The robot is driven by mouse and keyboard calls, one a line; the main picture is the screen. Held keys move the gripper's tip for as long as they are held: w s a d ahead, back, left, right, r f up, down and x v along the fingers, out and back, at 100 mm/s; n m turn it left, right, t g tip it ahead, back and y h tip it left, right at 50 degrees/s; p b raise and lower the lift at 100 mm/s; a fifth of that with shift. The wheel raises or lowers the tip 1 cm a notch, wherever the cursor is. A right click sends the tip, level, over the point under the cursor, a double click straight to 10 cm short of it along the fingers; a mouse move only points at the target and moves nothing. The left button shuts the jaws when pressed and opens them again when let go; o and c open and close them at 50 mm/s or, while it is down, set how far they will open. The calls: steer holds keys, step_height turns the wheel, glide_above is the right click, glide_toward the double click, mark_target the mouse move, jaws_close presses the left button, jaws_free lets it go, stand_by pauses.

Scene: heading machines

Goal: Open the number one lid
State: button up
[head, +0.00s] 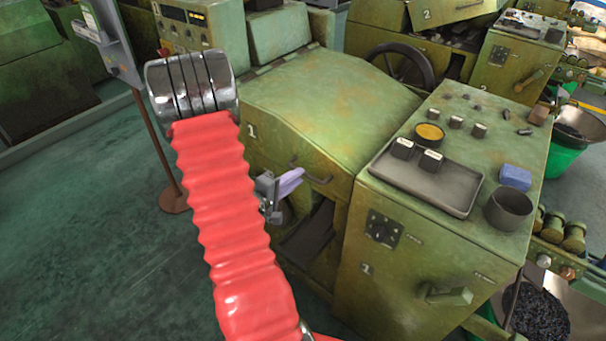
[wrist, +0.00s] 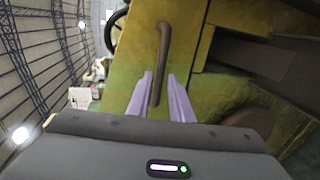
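The number one lid (head: 320,100) is a worn green sloping cover marked "1", and it lies shut on its machine. Its dark bar handle (head: 318,180) is on the lid's front edge. My gripper (head: 297,176) is beside the handle, with its lilac fingers pointing toward it. In the wrist view, the handle (wrist: 163,45) runs upright, and its lower end lies between the two spread fingers of my gripper (wrist: 160,78). There is a gap on both sides. Whether the handle is at fingertip depth is hard to tell.
A green cabinet (head: 410,255) stands right of the lid, with a grey tray (head: 455,195), a dark cup (head: 508,209) and a blue block (head: 515,177) on top. A handwheel (head: 400,65) is behind the lid. The floor (head: 90,240) at left is clear apart from a post stand (head: 174,200).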

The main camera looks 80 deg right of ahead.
steer(key=shift+x, duration=2.15)
steer(key=shift+c, duration=0.4)
jaws_close()
steer(key=shift+s+a+f, duration=0.1)
steer(key=shift+a, duration=0.15)
steer(key=shift+d, duration=0.15)
